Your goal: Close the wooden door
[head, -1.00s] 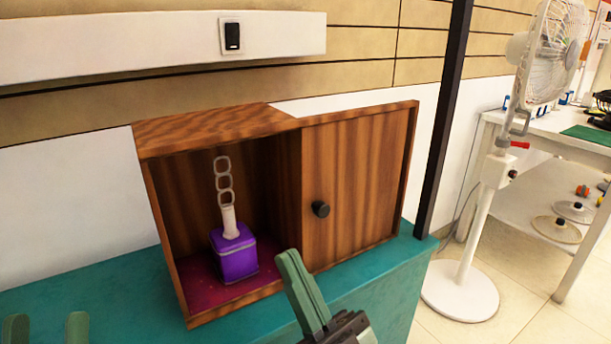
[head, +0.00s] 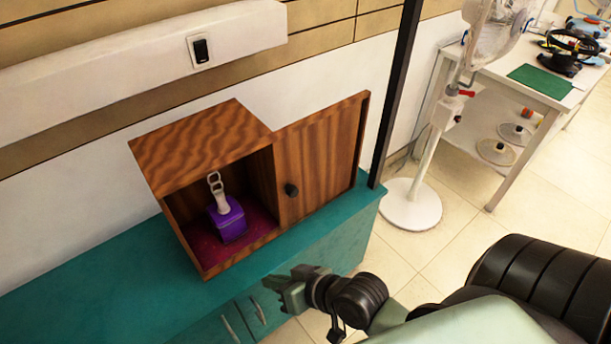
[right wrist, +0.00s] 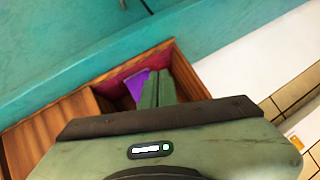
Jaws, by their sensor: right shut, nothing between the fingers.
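The wooden door (head: 330,160) is a brown panel extending to the right of an open-fronted wooden box (head: 195,150) on a teal cabinet. A dark round knob (head: 291,190) sits near the door's left side. The box's left part is open and shows a purple block with a pale chain-like handle (head: 228,222) inside. My right gripper (head: 275,284) is shut and empty, in front of and below the box, apart from the door and knob. In the right wrist view its fingers (right wrist: 158,90) overlap the box opening (right wrist: 113,85). My left gripper is out of view.
The teal cabinet top (head: 85,270) is clear left of the box. A dark post (head: 396,95) stands just right of the door. A white fan stand (head: 410,205) and a white table (head: 500,85) are farther right. Tiled floor (head: 450,250) is open in front.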

